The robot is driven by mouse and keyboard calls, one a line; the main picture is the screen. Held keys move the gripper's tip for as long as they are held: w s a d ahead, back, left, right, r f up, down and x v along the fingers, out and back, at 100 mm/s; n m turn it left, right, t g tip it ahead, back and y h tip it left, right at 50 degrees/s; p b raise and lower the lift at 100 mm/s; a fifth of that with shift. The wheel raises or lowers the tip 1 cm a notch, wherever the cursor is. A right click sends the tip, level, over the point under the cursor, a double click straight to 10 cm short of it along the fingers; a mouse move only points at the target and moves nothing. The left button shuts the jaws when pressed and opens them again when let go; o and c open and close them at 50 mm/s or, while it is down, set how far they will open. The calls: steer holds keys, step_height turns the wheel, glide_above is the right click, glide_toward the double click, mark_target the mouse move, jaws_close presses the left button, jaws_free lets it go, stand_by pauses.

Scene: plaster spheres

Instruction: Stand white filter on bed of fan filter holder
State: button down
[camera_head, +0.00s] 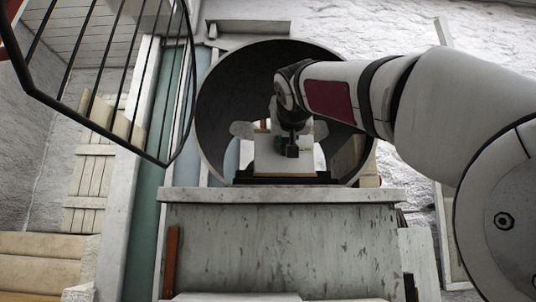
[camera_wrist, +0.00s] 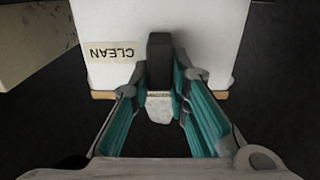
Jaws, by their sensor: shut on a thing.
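The white filter (camera_wrist: 215,35) fills the top of the wrist view as a pale panel with an upside-down "CLEAN" label and a thin tan strip along its lower edge. A dark grip piece (camera_wrist: 160,60) with a pale end stands against its face. My gripper (camera_wrist: 160,85) has its teal-lined fingers closed on this piece. In the head view the filter (camera_head: 268,160) looks upright, with my gripper (camera_head: 291,143) in front of it. The dark bed of the fan filter holder (camera_head: 238,181) lies just below. I cannot tell whether the filter touches it.
A large round housing (camera_head: 220,105) surrounds the filter area. A worn cabinet (camera_head: 275,240) with a pale top slab (camera_head: 280,195) stands in front. A black railing (camera_head: 100,120) is at left. A beige block (camera_wrist: 30,40) is left of the filter in the wrist view.

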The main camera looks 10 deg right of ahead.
steer(key=shift+f+b, duration=1.45)
steer(key=shift+b, duration=0.25)
stand_by(1.0)
steer(key=c, duration=1.4)
jaws_free()
steer(key=shift+c, duration=0.2)
steer(key=shift+r+p, duration=1.4)
steer(key=shift+p, duration=0.3)
steer(key=shift+r, duration=0.1)
steer(key=shift+r+p, duration=0.45)
steer(key=shift+p, duration=0.25)
